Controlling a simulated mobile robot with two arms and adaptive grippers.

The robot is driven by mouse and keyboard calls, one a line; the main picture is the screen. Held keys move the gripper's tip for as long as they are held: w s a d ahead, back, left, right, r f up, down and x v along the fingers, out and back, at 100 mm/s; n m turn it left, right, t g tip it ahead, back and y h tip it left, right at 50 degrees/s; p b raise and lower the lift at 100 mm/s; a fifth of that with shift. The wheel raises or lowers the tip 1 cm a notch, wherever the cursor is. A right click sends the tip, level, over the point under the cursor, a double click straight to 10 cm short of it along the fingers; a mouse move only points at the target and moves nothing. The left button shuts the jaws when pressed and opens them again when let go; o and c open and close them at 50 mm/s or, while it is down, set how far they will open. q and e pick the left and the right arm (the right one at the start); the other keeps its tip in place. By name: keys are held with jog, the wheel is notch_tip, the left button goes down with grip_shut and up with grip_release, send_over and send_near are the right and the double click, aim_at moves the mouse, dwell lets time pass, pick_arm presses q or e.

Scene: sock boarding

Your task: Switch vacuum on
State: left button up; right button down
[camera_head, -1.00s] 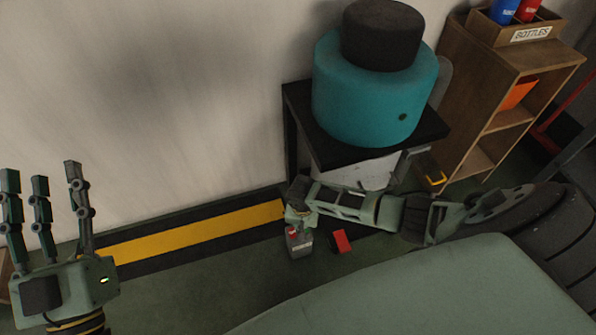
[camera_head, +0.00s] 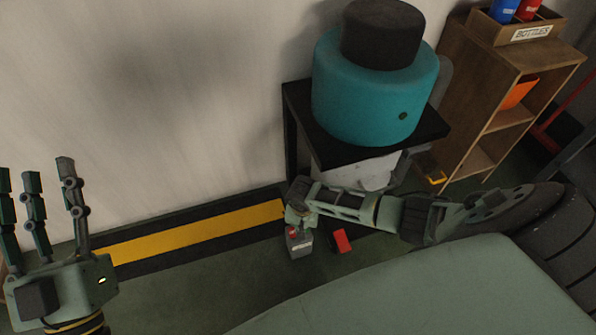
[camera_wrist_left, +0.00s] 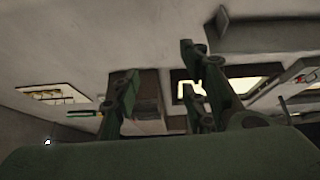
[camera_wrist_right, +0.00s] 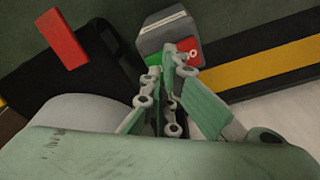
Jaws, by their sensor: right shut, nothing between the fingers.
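A small grey switch box (camera_head: 299,243) with a red button stands on the floor by the wall. The right wrist view shows the grey box (camera_wrist_right: 166,28) with its red button (camera_wrist_right: 192,53) and a partly hidden green button (camera_wrist_right: 154,61). My right gripper (camera_head: 296,213) is shut and empty, right above the box. In the right wrist view its fingertips (camera_wrist_right: 170,58) lie between the two buttons, close to the green one; I cannot tell whether they touch. My left gripper (camera_head: 38,185) is open and empty, fingers up, at the far left; its fingers also show in the left wrist view (camera_wrist_left: 165,90).
A teal drum with a dark top (camera_head: 375,90) stands on a black stand (camera_head: 437,128). A red block (camera_head: 341,241) lies right of the switch box. A wooden shelf (camera_head: 520,65) stands at the right. A pale green surface (camera_head: 400,295) fills the front. Yellow-black edging (camera_head: 190,231) runs along the wall.

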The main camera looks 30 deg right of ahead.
pick_arm(q)
jog(key=shift+s+a+r+t+h+b, duration=0.1)
jog(key=shift+s+r+t+h+b, duration=0.15)
jog(key=shift+s+r+t, duration=0.4)
jog(key=shift+s+r+t+h+b, duration=0.1)
jog(key=shift+s+r+t+h, duration=0.2)
jog(key=shift+s+r, duration=0.35)
pick_arm(e)
jog(key=shift+s+f, duration=0.1)
jog(key=shift+f, duration=0.5)
dwell(0.5)
